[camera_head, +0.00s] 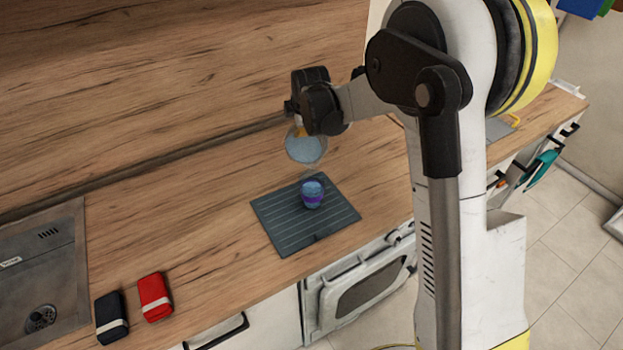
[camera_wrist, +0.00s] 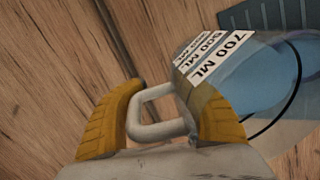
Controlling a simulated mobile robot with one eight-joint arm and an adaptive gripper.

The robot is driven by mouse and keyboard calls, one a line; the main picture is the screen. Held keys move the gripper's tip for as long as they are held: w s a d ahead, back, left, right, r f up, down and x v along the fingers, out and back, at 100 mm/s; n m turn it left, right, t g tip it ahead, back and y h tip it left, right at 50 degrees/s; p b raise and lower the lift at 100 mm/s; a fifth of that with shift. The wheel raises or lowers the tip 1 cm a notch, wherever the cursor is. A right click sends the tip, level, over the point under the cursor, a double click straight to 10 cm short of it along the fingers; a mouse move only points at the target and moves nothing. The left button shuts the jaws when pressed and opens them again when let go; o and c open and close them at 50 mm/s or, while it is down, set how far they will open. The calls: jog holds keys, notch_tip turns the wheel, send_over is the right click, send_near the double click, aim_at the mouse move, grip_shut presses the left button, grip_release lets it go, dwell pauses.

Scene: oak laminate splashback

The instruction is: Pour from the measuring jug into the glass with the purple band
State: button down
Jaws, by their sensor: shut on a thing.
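The measuring jug (camera_head: 305,148) is clear and holds blue liquid. It is off the worktop, behind and above the glass in the head view. In the wrist view the jug (camera_wrist: 245,75) carries a white volume label reading 700 ML. My gripper (camera_head: 301,127) is shut on the jug's handle, with the yellow fingers (camera_wrist: 165,115) on either side of it. The glass with the purple band (camera_head: 312,194) stands upright on a dark ribbed mat (camera_head: 280,230) and looks bluish inside. I cannot tell the jug's exact tilt, or whether liquid is flowing.
A red packet (camera_head: 155,297) and a dark packet (camera_head: 111,318) lie at the front left, next to the steel sink (camera_head: 55,245). An oven (camera_head: 360,285) is below the worktop. The wooden worktop (camera_head: 190,215) left of the mat is clear.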

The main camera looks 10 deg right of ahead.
jog(key=shift+s+r, duration=0.1)
jog(key=shift+t, duration=0.3)
jog(key=shift+d, duration=0.15)
jog(key=shift+s+r, duration=0.1)
jog(key=shift+r, duration=0.25)
jog(key=shift+t, duration=0.3)
dwell(0.8)
